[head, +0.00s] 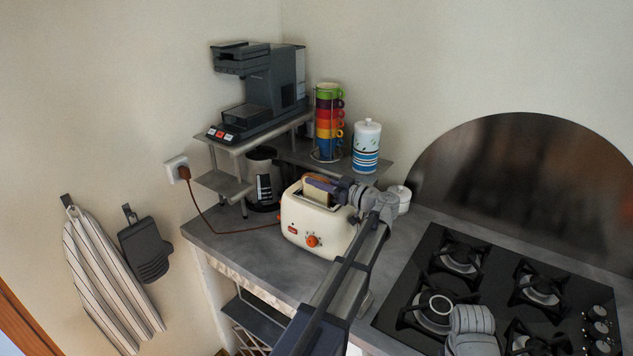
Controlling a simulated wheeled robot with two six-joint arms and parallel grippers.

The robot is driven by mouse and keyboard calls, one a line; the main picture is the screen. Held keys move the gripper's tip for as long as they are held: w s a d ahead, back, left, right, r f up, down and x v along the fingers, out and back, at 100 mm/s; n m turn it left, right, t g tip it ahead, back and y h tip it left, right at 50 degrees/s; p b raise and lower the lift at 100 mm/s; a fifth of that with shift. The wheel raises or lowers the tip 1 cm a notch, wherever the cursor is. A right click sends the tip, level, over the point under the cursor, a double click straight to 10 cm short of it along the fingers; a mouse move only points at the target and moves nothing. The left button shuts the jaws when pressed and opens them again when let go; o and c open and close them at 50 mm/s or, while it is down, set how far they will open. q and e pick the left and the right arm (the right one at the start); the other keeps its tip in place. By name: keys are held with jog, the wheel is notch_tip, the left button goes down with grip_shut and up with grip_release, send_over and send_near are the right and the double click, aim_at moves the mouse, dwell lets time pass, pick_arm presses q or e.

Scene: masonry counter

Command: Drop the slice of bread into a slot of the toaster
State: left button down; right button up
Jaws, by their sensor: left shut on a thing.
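The cream toaster (306,223) stands on the grey counter, with an orange knob on its front. The slice of bread (316,196), pale with a brown crust, is upright at the toaster's top. My left gripper (322,186) is shut on the slice from the right, its dark fingers across the upper part. The slice overlaps the slot opening in the picture; I cannot tell whether its lower edge is inside a slot or just above it. My arm hides the toaster's right side.
A small shelf (222,184) with a coffee machine (262,88), stacked cups (328,120) and a striped canister (366,148) stands behind the toaster. The gas hob (477,283) lies to the right.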

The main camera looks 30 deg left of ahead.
pick_arm(q)
jog(key=shift+s+a+f, duration=0.15)
jog(key=shift+s+f, duration=0.1)
pick_arm(e)
jog(key=shift+s+a+f, duration=0.15)
jog(key=shift+s+f, duration=0.1)
jog(key=shift+f, duration=0.05)
pick_arm(q)
jog(key=shift+b, duration=0.3)
pick_arm(e)
jog(key=shift+s, duration=0.1)
